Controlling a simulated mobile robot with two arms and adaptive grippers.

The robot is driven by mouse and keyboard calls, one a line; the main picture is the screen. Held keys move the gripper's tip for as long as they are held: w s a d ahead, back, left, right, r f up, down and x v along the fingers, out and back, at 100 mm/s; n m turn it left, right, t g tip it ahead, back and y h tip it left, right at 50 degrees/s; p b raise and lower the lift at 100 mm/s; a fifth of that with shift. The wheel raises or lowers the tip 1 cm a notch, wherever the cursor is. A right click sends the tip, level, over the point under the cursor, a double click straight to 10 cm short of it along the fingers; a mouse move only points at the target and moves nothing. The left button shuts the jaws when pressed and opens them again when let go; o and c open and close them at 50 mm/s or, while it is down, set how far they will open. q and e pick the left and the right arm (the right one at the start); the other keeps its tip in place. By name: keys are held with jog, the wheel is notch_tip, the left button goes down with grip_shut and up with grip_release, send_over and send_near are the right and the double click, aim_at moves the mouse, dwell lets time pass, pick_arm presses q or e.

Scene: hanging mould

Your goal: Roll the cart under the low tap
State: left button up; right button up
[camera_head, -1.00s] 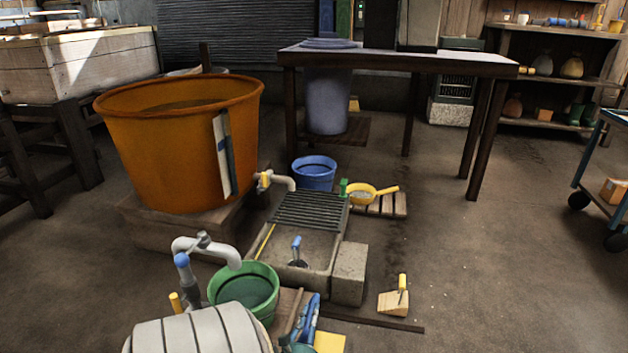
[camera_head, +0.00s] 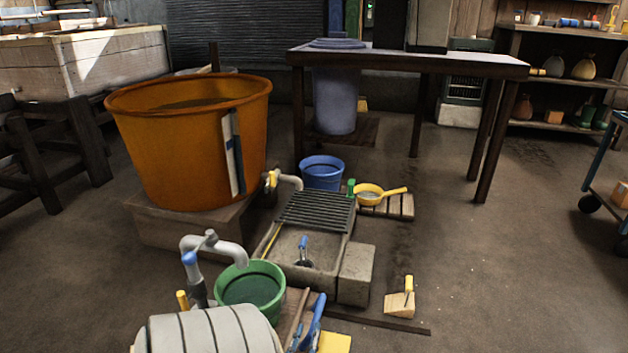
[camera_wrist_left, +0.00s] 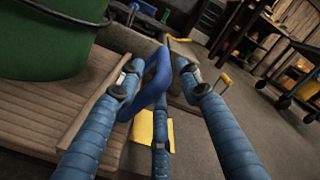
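The cart (camera_head: 608,190) stands at the right edge of the head view, a blue-green frame on dark wheels, partly cut off. What looks like the same cart (camera_wrist_left: 290,92) shows at the upper right of the left wrist view. A low tap (camera_head: 288,180) sticks out of the orange tub. My right gripper is out of view.
The orange tub (camera_head: 185,150) stands on a wooden block at the left. A stone basin (camera_head: 320,282), a blue bucket (camera_head: 322,175) and a yellow scoop (camera_head: 370,195) fill the middle. A wedge (camera_head: 399,304) lies on the floor. The floor at the right is mostly clear.

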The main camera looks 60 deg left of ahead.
pick_arm(q)
jog(key=shift+v, duration=2.35)
